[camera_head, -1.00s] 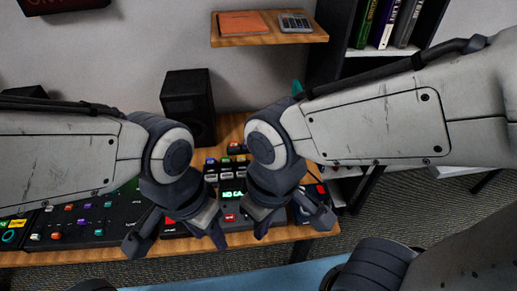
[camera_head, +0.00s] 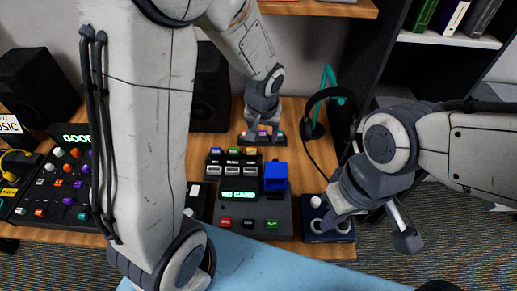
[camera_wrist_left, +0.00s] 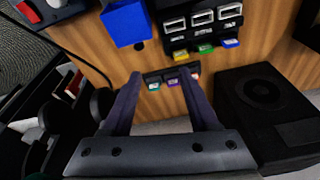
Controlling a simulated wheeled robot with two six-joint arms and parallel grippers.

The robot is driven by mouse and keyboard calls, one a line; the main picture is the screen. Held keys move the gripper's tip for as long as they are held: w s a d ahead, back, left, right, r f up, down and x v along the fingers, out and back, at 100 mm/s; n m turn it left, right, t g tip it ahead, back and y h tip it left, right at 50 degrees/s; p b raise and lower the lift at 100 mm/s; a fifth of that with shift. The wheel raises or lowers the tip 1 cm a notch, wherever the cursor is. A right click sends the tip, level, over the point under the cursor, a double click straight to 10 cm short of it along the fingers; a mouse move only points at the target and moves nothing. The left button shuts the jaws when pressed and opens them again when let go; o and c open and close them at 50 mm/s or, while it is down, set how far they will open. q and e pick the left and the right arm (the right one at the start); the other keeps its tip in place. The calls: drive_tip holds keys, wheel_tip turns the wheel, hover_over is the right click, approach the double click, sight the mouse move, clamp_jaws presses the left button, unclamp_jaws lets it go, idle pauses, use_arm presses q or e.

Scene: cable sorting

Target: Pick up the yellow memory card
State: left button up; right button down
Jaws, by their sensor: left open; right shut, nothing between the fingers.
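My left gripper (camera_head: 263,132) is open over a small dark holder (camera_wrist_left: 170,73) behind the device. In the left wrist view, its two fingers (camera_wrist_left: 160,75) stand on either side of this holder, which has green, purple and orange cards. The yellow card is beyond the fingertips, apart from them. My right gripper (camera_head: 375,215) is shut and empty at the right of the table.
A speaker (camera_head: 210,90), headphones (camera_head: 318,110) on a teal stand, and a control box (camera_head: 327,228) stand around. A button panel (camera_head: 60,185) is at left.

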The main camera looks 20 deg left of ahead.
use_arm(q)
drive_tip(key=n, duration=0.2)
approach(251, 149)
drive_tip(key=b+x, duration=0.3)
drive_tip(key=x, duration=0.5)
drive_tip(key=shift+w+f, duration=0.15)
drive_tip(key=shift+f, duration=0.2)
use_arm(e)
wheel_tip(251, 149, down, 4)
drive_tip(key=shift+s+a+f, duration=0.1)
drive_tip(key=shift+f, duration=0.05)
use_arm(q)
clamp_jaws()
drive_tip(key=shift+r, duration=0.15)
